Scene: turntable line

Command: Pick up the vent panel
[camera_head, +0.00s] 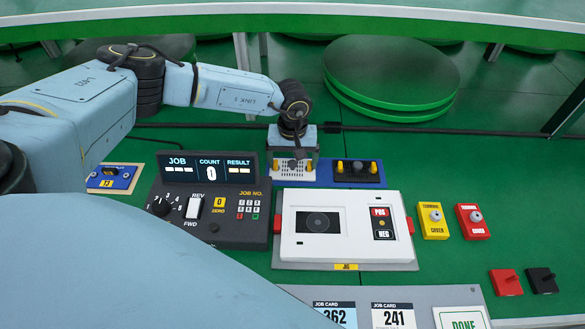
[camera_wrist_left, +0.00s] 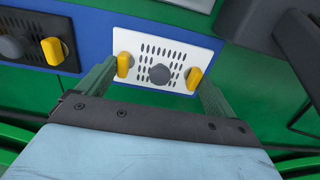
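The vent panel (camera_head: 293,174) is a white perforated plate with a grey knob in its middle and yellow clips at its sides. It lies on a blue base, partly hidden by my left gripper (camera_head: 294,160) in the head view. In the left wrist view the vent panel (camera_wrist_left: 147,50) shows whole. My left gripper (camera_wrist_left: 158,88) is open there, its two fingers apart and pointing toward the panel, with nothing between them visibly held. I cannot tell whether the fingers touch the panel. My right gripper is not in view.
A dark panel (camera_head: 358,168) with a similar knob and yellow clips lies to the right. A control console (camera_head: 210,200) stands left and a white test unit (camera_head: 343,226) in front. Yellow (camera_head: 433,229) and red (camera_head: 472,232) blocks lie farther right.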

